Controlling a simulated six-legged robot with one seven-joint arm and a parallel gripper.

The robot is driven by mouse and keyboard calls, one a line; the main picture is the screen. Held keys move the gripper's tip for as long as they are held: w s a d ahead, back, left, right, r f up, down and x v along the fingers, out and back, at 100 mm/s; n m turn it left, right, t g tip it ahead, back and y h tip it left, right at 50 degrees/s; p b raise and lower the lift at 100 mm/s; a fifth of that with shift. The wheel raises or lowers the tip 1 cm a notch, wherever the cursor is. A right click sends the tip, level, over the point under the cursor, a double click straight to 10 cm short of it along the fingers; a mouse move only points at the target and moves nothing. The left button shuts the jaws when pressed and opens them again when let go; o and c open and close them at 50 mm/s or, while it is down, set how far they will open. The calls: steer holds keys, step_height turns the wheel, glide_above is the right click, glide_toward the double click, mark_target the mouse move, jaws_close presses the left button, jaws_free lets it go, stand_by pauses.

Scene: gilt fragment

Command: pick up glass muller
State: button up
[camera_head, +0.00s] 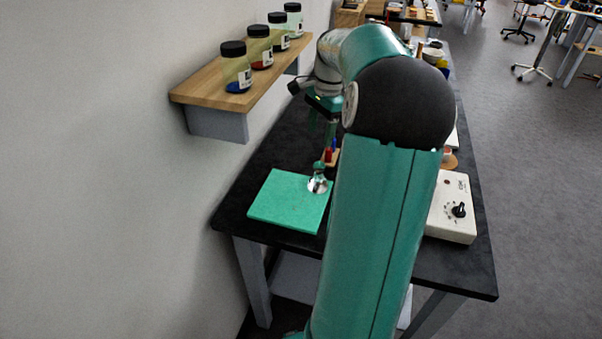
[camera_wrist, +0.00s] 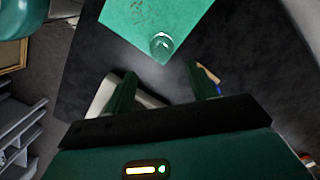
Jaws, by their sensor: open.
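The glass muller (camera_head: 318,184) is a small clear glass piece at the right edge of a green square mat (camera_head: 285,205) on the black table. In the wrist view the glass muller (camera_wrist: 161,44) shows as a round clear shape near a corner of the green mat (camera_wrist: 135,14). My gripper (camera_wrist: 164,82) is open and empty, its two dark green fingers pointing toward the muller but apart from it in the picture. In the head view my arm hides part of the table, and the gripper's fingertips are hard to make out.
A white box with a knob (camera_head: 452,208) stands on the table at right. A wooden wall shelf (camera_head: 250,85) with several dark-lidded jars hangs at left, close to my arm. Small coloured items (camera_head: 331,156) lie behind the muller. Black tabletop (camera_wrist: 245,40) is bare beside the mat.

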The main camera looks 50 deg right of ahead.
mark_target(319, 162)
steer(key=shift+m, duration=0.3)
steer(key=f, duration=0.6)
steer(key=d+f, duration=0.1)
steer(key=f, duration=0.2)
steer(key=shift+s, duration=0.2)
steer(key=f, duration=0.2)
steer(key=a+f, duration=0.1)
steer(key=f, duration=0.2)
steer(key=shift+w, duration=0.2)
steer(key=shift+c, duration=0.3)
jaws_close()
steer(key=shift+r, duration=0.1)
